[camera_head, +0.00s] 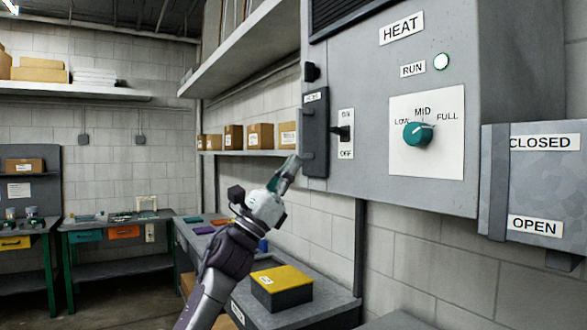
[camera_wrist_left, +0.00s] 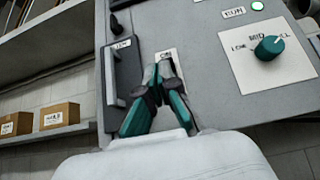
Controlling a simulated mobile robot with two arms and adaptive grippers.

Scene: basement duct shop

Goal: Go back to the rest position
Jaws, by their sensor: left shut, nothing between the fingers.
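My left gripper (camera_head: 291,168) reaches up from the bottom of the head view to just left of the grey heater box (camera_head: 375,180). Its teal fingers are shut with nothing between them. In the left wrist view the closed fingertips (camera_wrist_left: 162,68) overlap the ON/OFF label plate, hiding most of it and its switch. In the head view the black ON/OFF switch (camera_head: 342,133) is clear of the fingers. I cannot tell whether the fingertips touch the box or the dark handled panel (camera_head: 315,125) beside them. My right gripper is in neither view.
The teal knob (camera_head: 418,134) sits on the LOW/MID/FULL plate. The RUN lamp (camera_head: 441,62) looks pale green-white. A box labelled CLOSED and OPEN (camera_head: 535,185) juts out at right. Cartons (camera_head: 261,136) stand on a wall shelf. A yellow-topped box (camera_head: 282,290) stands on the bench below.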

